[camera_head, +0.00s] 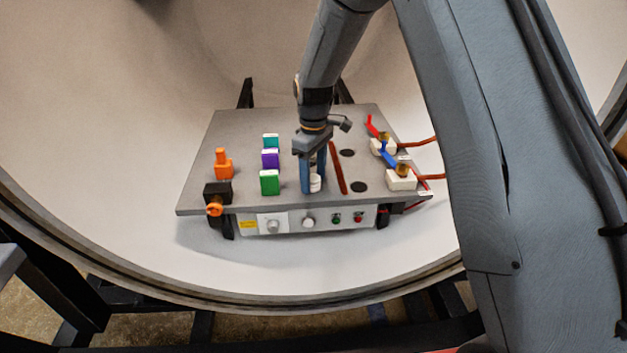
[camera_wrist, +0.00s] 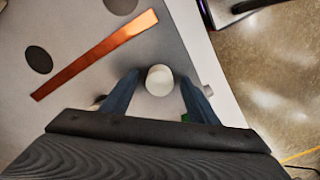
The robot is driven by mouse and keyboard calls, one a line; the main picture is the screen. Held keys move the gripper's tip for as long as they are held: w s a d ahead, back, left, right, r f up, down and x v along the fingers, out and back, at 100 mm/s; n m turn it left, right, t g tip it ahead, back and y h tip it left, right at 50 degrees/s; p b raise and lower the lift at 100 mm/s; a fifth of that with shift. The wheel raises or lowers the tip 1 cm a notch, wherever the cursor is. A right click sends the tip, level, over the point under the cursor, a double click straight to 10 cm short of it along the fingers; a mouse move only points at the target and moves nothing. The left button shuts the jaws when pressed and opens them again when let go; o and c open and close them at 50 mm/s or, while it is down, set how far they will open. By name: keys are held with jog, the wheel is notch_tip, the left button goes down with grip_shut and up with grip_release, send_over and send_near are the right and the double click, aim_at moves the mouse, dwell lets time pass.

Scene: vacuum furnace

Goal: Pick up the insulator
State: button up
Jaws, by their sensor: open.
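The insulator (camera_head: 315,183) is a small white cylinder standing on the grey top plate, near its front edge. In the wrist view its round white top (camera_wrist: 159,80) shows between my fingertips. My gripper (camera_head: 313,188) points down over it, with one blue finger on each side. The fingers are open, and in the wrist view (camera_wrist: 160,88) gaps show between them and the insulator. A dark and white part just behind the insulator is partly hidden by my fingers in the head view.
The plate (camera_head: 228,130) sits inside a large round chamber. A copper bar (camera_head: 338,168) and dark holes (camera_head: 359,187) lie right of my gripper. Green (camera_head: 269,183) and purple (camera_head: 270,158) blocks stand left. Blue (camera_head: 388,155) and red (camera_head: 371,126) levers are further right.

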aim_at(314, 178)
jog(key=shift+f, duration=0.35)
jog(key=c, duration=1.2)
notch_tip(314, 178, up, 10)
jog(key=shift+r+b, duration=0.1)
jog(key=shift+b, duration=1.15)
